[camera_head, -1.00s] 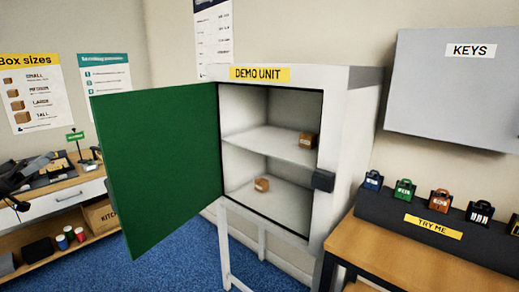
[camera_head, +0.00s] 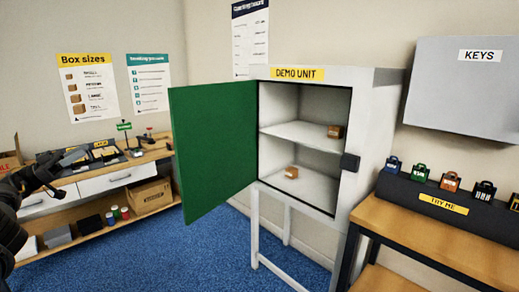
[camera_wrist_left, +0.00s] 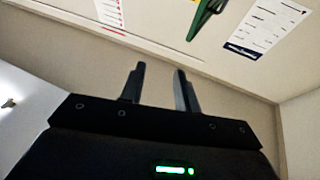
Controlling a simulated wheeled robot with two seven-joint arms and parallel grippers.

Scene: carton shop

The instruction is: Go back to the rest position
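My left gripper (camera_head: 62,172) is at the left edge of the head view, in front of the side bench and well left of the cabinet. In the left wrist view its two fingers (camera_wrist_left: 158,84) stand apart with nothing between them. The demo unit cabinet (camera_head: 385,110) stands at the centre right with its green door (camera_head: 213,145) swung wide open to the left. One small brown box (camera_head: 335,131) sits on its upper shelf and another (camera_head: 291,172) on its floor. My right gripper is not in view.
A bench with white drawers (camera_head: 108,180) runs along the left wall, with a carton (camera_head: 150,196) on its lower shelf. A wooden table (camera_head: 440,240) at the right bears a dark stand of coloured padlock-like items (camera_head: 450,181). Blue carpet (camera_head: 200,260) between them is clear.

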